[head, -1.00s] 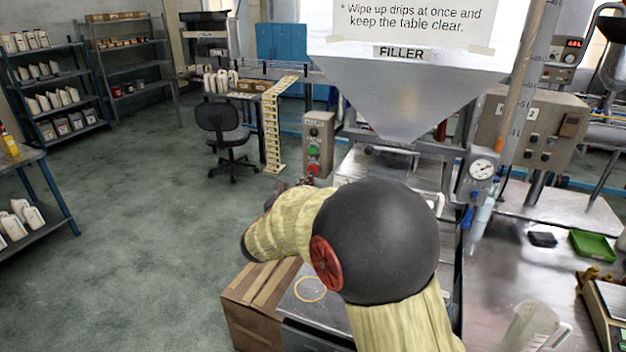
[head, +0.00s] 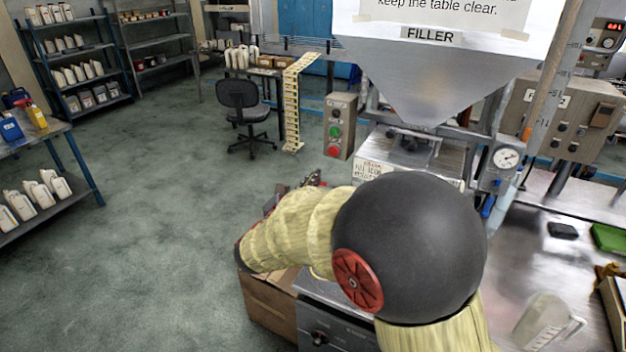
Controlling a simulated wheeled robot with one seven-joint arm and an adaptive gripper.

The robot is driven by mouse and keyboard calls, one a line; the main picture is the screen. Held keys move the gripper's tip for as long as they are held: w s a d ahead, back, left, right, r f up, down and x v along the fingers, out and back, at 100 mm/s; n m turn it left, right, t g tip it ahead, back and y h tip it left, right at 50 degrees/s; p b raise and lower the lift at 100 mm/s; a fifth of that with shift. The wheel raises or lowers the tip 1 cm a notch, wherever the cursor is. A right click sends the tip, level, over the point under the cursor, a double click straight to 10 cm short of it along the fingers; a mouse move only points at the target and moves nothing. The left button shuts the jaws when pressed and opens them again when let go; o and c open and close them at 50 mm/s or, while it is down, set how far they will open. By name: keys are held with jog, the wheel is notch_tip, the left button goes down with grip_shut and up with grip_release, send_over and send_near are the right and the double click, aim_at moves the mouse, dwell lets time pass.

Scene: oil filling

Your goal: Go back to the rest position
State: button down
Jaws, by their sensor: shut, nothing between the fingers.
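My gripper (head: 313,179) shows only as a small dark piece behind my padded forearm, left of the filler's base. It is shut, with nothing seen in it. Most of it is hidden by my arm. My arm bends across the lower middle of the head view, with its round black elbow in front of the filling machine. The filler (head: 430,85) is a steel hopper with a white notice. Its lower part and the work surface under it are partly hidden by my arm.
A control box with buttons (head: 340,126) stands beyond my arm. A cardboard box (head: 268,305) and a grey device (head: 330,325) are below it. A steel table (head: 535,265) with a clear jug (head: 545,322) is at right. The floor at left is open, with a chair (head: 240,100) and shelves (head: 75,60).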

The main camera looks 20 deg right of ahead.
dwell(0.3)
jog(key=s+f+m+g+y, duration=0.2)
jog(key=s+f+m+g, duration=0.4)
jog(key=s, duration=0.4)
jog(key=s+f+m+g+y, duration=0.35)
jog(key=s+f+m, duration=0.35)
jog(key=s+m, duration=0.25)
jog(key=s+a+m+y, duration=0.6)
jog(key=s+a+m, duration=0.1)
jog(key=s+a, duration=0.2)
jog(key=s+a+r+m+t+y, duration=0.2)
jog(key=s+r+m+t, duration=0.1)
jog(key=r, duration=0.5)
jog(key=shift+s+a+r, duration=0.35)
jog(key=shift+s, duration=0.1)
